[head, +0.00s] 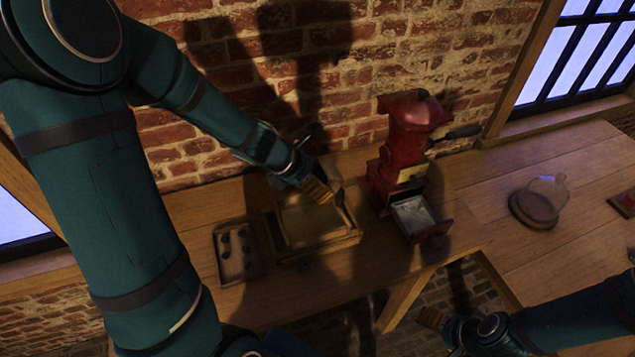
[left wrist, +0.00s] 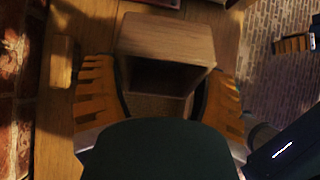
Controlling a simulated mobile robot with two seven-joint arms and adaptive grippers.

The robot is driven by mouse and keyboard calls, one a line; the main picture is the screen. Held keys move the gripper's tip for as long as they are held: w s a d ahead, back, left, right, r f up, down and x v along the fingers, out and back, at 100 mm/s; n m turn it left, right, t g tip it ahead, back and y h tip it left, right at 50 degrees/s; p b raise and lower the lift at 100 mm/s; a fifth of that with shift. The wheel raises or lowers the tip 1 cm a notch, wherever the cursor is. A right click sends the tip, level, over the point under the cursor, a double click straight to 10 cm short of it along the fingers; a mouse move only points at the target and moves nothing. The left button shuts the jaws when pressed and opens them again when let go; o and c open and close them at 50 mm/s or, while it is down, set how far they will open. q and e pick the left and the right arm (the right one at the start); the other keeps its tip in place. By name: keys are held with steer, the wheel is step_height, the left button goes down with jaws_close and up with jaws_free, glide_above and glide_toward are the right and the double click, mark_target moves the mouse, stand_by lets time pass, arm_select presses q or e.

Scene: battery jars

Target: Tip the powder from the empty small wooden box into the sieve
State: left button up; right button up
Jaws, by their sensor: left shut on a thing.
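My left gripper (head: 333,198) is over the sieve, a square wooden frame (head: 310,248) with a yellowish inside, on the bench. In the left wrist view my left gripper (left wrist: 160,95) is shut on the small wooden box (left wrist: 165,38), one orange finger on each side. The box's dark open side shows there; I cannot make out powder inside. In the head view the gripper largely hides the box, so its tilt is unclear. My right gripper (head: 436,320) is low at the front, away from the bench objects; its opening is unclear.
A red grinder (head: 408,140) with a crank stands right of the sieve. Its open drawer (head: 414,216) holds pale stuff. A small tray (head: 237,250) with several dark lumps lies left. A glass dome (head: 546,188) stands on the right bench. The brick wall is close behind.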

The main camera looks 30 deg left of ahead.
arm_select(q)
steer(key=b, duration=0.3)
steer(key=t+h+b, duration=0.1)
steer(key=b, duration=0.3)
steer(key=shift+s+a+f+t, duration=0.2)
steer(key=shift+s+f+t, duration=0.05)
steer(key=shift+f+t, duration=0.05)
steer(key=t+h+b, duration=0.1)
steer(key=b, duration=0.3)
steer(key=shift+s+a+f+b, duration=0.1)
steer(key=shift+s+b, duration=0.05)
steer(key=shift+b, duration=0.2)
steer(key=t+h+b, duration=0.1)
steer(key=b, duration=0.2)
steer(key=shift+s+a+b, duration=0.1)
steer(key=shift+s+b, duration=0.05)
steer(key=shift+b, duration=0.2)
steer(key=b, duration=0.1)
steer(key=t+h+b, duration=0.1)
steer(key=b, duration=0.1)
steer(key=t+b, duration=0.1)
steer(key=shift+s+a+h+b, duration=0.25)
steer(key=shift+s+h+b, duration=0.05)
steer(key=shift+h+b, duration=0.1)
arm_select(e)
step_height(320, 180, down, 22)
steer(key=shift+s+a+r, duration=0.2)
steer(key=shift+s+a, duration=0.05)
steer(key=shift+s, duration=0.15)
steer(key=shift+r, duration=0.1)
